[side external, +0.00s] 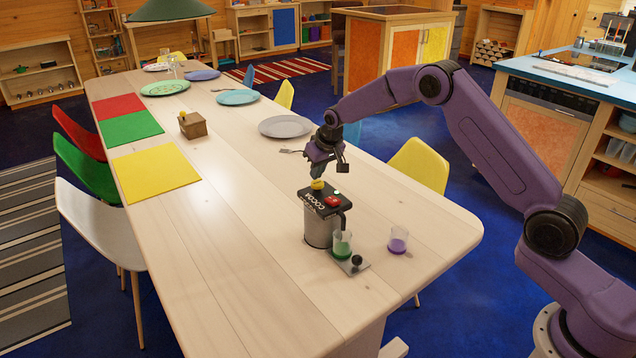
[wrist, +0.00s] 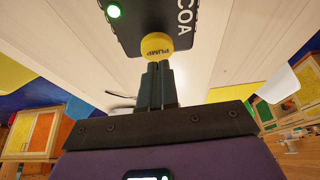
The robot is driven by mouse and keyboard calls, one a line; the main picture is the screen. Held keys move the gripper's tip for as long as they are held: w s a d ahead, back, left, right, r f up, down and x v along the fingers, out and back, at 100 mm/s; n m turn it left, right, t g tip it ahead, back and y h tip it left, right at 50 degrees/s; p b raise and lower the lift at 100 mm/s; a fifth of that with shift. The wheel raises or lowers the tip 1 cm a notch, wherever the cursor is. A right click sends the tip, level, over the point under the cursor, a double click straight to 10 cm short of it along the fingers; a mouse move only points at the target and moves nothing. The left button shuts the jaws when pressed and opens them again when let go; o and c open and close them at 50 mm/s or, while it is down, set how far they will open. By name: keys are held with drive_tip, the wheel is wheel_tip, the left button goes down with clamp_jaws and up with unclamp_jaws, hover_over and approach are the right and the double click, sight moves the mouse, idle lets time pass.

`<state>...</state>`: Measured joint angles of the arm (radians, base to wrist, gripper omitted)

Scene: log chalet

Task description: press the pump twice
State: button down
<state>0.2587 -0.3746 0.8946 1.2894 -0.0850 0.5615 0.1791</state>
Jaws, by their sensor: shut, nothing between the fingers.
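The cocoa dispenser (side external: 318,232) stands upright on the table near its front end, a grey cylinder with a black lid lettered COCOA. The yellow pump button (side external: 317,185), marked PUMP, is on the lid; it also shows in the wrist view (wrist: 156,46). A green light (wrist: 113,11) is lit on the lid, and a red button (side external: 332,201) sits beside the pump. My gripper (side external: 318,178) points down, shut and empty, with its tips at the pump button. I cannot tell whether they touch it or how far it is pressed. A glass with green content (side external: 342,245) stands at the spout side.
A glass with purple content (side external: 398,240) stands to the right of the dispenser. A grey plate (side external: 285,127) lies behind, and a small wooden box (side external: 193,125) sits further left. The table's left front (side external: 230,290) is clear.

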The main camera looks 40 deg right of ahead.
sight(317, 182)
drive_tip(key=shift+f, duration=0.95)
idle(1.1)
drive_tip(key=shift+r, duration=0.95)
drive_tip(key=shift+f, duration=1.1)
idle(0.3)
drive_tip(key=shift+r, duration=1.1)
drive_tip(key=shift+r, duration=2.5)
